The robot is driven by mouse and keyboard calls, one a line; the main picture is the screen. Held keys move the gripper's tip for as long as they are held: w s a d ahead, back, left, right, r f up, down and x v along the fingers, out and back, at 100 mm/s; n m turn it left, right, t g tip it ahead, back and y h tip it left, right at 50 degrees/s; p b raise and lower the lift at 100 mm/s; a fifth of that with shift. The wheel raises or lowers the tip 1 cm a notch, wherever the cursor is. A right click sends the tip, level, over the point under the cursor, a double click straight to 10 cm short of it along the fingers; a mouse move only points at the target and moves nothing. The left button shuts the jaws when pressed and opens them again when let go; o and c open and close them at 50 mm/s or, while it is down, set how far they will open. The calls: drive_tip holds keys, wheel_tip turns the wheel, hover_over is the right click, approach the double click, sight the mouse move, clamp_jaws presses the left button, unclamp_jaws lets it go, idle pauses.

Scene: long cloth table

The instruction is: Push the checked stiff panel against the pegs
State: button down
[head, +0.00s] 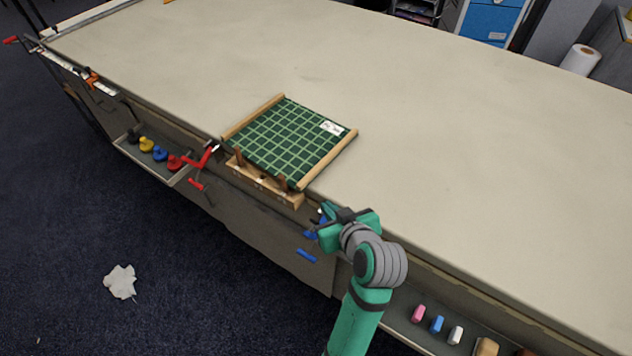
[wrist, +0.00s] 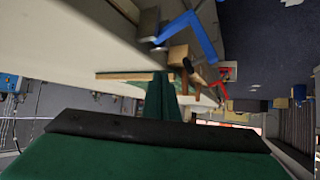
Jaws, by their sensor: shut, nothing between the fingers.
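The green checked panel (head: 285,140) with a white label lies flat on the table between two wooden side rails (head: 331,159). Two upright wooden pegs (head: 240,156) and (head: 282,183) stand at its near edge, on a wooden strip at the table's front edge. I cannot tell whether the panel touches them. My gripper (head: 325,210) is at the table's front edge, right of the strip and apart from the panel. It is shut and empty. In the wrist view its green fingers (wrist: 168,92) are together, pointing toward the wooden fixture (wrist: 178,56); the panel is mostly hidden there.
A red clamp (head: 205,158) sits left of the fixture and a blue clamp (wrist: 190,28) sits on the table edge near my gripper. Trays with coloured pieces hang below the edge. The tabletop (head: 450,150) beyond and right of the panel is clear.

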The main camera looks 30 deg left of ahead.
approach(310, 181)
drive_tip(key=w+a, duration=0.1)
drive_tip(key=w+a+f, duration=0.1)
drive_tip(key=a, duration=0.1)
drive_tip(key=w+a, duration=0.2)
drive_tip(key=shift+a+f, duration=0.15)
drive_tip(key=shift+a, duration=0.1)
drive_tip(key=shift+d+f, duration=0.15)
drive_tip(key=shift+f, duration=0.5)
drive_tip(key=shift+s+d+f, duration=0.1)
drive_tip(key=shift+s+d, duration=0.2)
drive_tip(key=shift+d, duration=0.2)
drive_tip(key=shift+s+d, duration=0.3)
drive_tip(key=shift+d, duration=0.15)
drive_tip(key=shift+a+r, duration=0.1)
drive_tip(key=shift+r, duration=0.75)
drive_tip(key=s+d, duration=0.7)
drive_tip(key=d, duration=0.2)
drive_tip(key=shift+s+d+r, duration=0.15)
drive_tip(key=shift+s+r, duration=0.1)
drive_tip(key=shift+s, duration=0.05)
